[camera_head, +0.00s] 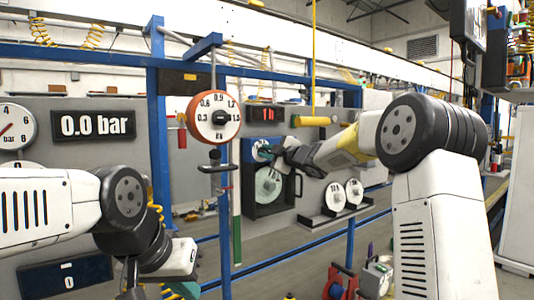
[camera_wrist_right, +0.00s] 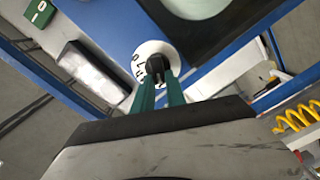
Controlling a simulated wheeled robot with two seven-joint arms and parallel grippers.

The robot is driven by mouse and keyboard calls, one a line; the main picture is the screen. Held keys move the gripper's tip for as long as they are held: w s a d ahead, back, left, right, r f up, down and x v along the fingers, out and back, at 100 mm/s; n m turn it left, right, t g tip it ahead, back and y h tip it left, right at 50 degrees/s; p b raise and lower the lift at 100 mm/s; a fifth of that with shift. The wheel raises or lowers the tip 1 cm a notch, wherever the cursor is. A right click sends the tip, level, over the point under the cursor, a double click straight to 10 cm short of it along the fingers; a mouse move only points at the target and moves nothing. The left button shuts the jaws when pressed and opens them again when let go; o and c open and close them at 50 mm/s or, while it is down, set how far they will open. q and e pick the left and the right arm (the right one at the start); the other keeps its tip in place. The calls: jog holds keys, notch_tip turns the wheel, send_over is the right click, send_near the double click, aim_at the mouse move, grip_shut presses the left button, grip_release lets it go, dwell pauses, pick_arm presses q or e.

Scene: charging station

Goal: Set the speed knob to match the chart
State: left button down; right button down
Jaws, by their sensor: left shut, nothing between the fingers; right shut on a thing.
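The speed knob is a black grip on a white numbered dial (camera_wrist_right: 147,56) in the right wrist view. The dial is on a blue panel (camera_wrist_right: 110,25), and its numbers are partly hidden by the fingers. My right gripper (camera_wrist_right: 161,78) has its two green fingers shut on the black knob (camera_wrist_right: 155,66). In the head view my right gripper (camera_head: 276,152) reaches the blue panel above a black box with a round window (camera_head: 269,186). My left gripper (camera_head: 131,288) is low at the bottom left, shut and empty, away from the knob. I cannot identify the chart.
A hanging round scale (camera_head: 214,118) with an orange rim stands left of the panel, beside a blue post (camera_head: 224,240). A red-digit display (camera_head: 266,115) is above the panel. Two white discs (camera_head: 335,196) sit on a shelf to its right. A "0.0 bar" display (camera_head: 93,124) is at left.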

jog(key=shift+f, duration=0.1)
jog(key=c, duration=1.4)
grip_release()
jog(key=shift+o, duration=0.2)
jog(key=v, duration=0.8)
